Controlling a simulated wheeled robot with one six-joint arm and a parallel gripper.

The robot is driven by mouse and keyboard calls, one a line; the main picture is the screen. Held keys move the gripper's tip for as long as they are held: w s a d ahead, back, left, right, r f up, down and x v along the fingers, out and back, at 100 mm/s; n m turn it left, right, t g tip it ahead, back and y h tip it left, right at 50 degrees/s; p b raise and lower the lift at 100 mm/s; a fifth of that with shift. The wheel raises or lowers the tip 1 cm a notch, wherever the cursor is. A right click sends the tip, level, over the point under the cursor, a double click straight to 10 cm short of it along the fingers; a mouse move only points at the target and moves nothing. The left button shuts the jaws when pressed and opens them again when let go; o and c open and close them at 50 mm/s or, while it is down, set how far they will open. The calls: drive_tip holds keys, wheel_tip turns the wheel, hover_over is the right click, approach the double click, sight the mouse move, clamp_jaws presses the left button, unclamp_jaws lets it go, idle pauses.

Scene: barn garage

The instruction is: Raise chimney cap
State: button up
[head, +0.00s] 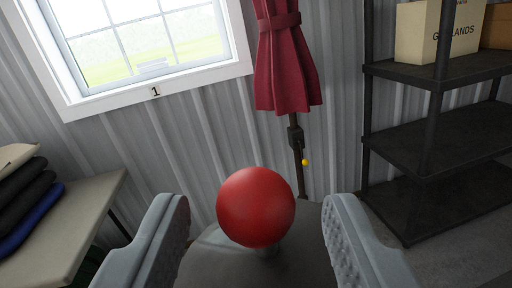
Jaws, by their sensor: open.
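A glossy red ball (256,207) stands at the lower middle of the head view, on top of a dark grey rounded surface (215,262). A short stem seems to show just under the ball. I cannot tell for sure whether the ball or the grey surface is the chimney cap. My gripper (258,212) is open, with one finger on each side of the ball. A gap shows between each finger and the ball. The lower part of the grey surface is cut off by the picture's bottom edge.
A table (75,225) with folded cloths (25,200) is at the left. A dark shelf unit (440,140) with a cardboard box (440,30) stands at the right. A closed red umbrella (288,65) on a pole is behind the ball, before the corrugated wall and window.

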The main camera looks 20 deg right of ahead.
drive_tip(key=shift+x, duration=1.45)
drive_tip(key=shift+c, duration=0.5)
